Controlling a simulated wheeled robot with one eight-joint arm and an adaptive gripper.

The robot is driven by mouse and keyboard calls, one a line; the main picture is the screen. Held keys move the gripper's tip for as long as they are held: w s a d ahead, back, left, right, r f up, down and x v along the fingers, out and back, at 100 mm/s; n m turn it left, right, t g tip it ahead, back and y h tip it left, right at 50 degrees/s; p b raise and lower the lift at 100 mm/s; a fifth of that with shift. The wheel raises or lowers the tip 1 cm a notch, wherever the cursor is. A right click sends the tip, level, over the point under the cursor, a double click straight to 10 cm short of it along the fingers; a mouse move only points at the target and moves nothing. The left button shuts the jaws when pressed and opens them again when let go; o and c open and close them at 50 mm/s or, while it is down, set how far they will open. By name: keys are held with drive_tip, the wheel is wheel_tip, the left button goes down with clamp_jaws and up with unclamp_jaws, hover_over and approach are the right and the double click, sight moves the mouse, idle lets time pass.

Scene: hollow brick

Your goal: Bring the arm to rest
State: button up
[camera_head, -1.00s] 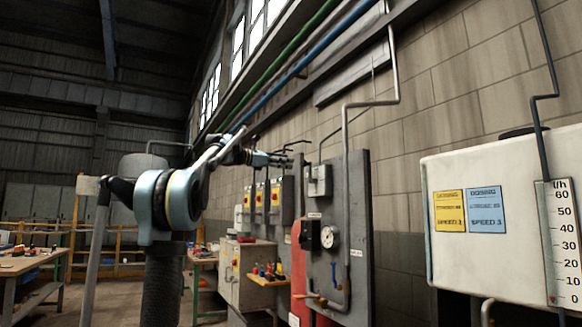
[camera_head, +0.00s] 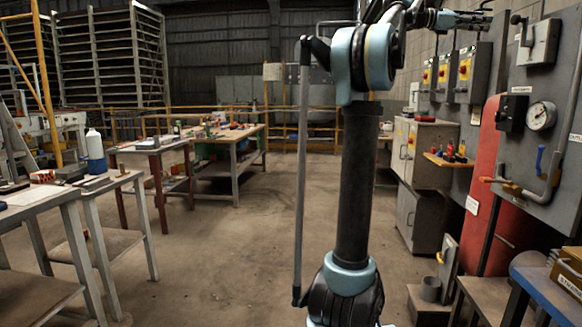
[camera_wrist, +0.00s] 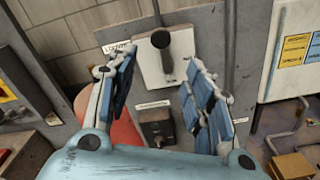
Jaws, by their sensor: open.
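My gripper (camera_head: 478,18) is at the top right of the head view, on my raised arm in front of the wall panel. In the wrist view my gripper (camera_wrist: 158,88) has its two blue-padded fingers spread wide, with nothing between them. Behind the gap are a pale switch box (camera_wrist: 182,62) with a dark lever and, below it, a dark box with a knob (camera_wrist: 157,127). In the head view the switch box (camera_head: 538,42) is just right of the fingers. I cannot tell whether the fingers touch anything.
A grey panel (camera_head: 560,190) carries a gauge (camera_head: 541,115) and pipe, beside a red cylinder (camera_head: 497,190). A cabinet (camera_head: 425,155) stands behind. Workbenches (camera_head: 232,160) are at the left, and a blue bench (camera_head: 545,290) is at lower right. The middle floor is clear.

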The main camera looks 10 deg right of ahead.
drive_tip(key=s+a+f+m+t+y, duration=0.1)
drive_tip(key=a+f+m+t+y, duration=0.15)
drive_tip(key=a+f, duration=0.8)
drive_tip(key=s+a+f+m+t+y, duration=0.1)
drive_tip(key=a+f+y, duration=0.2)
drive_tip(key=a+f, duration=0.8)
drive_tip(key=s+a+f+m+t+y, duration=0.25)
drive_tip(key=a+f, duration=0.35)
drive_tip(key=f, duration=1)
drive_tip(key=s+a+f+m+y, duration=0.1)
drive_tip(key=s+a+f+y, duration=0.2)
drive_tip(key=a+f, duration=0.6)
drive_tip(key=s+a+f+m+y, duration=0.1)
drive_tip(key=s+a+f+y, duration=0.2)
drive_tip(key=s+a+f, duration=0.4)
drive_tip(key=s+a+f+m+y, duration=0.2)
drive_tip(key=s+a+f, duration=0.3)
drive_tip(key=a+f, duration=0.6)
wheel_tip(320, 180, down, 10)
drive_tip(key=shift+a+r+y, duration=0.1)
drive_tip(key=shift+a+y, duration=0.25)
drive_tip(key=shift+y, duration=0.35)
drive_tip(key=c, duration=0.3)
drive_tip(key=shift+d, duration=0.15)
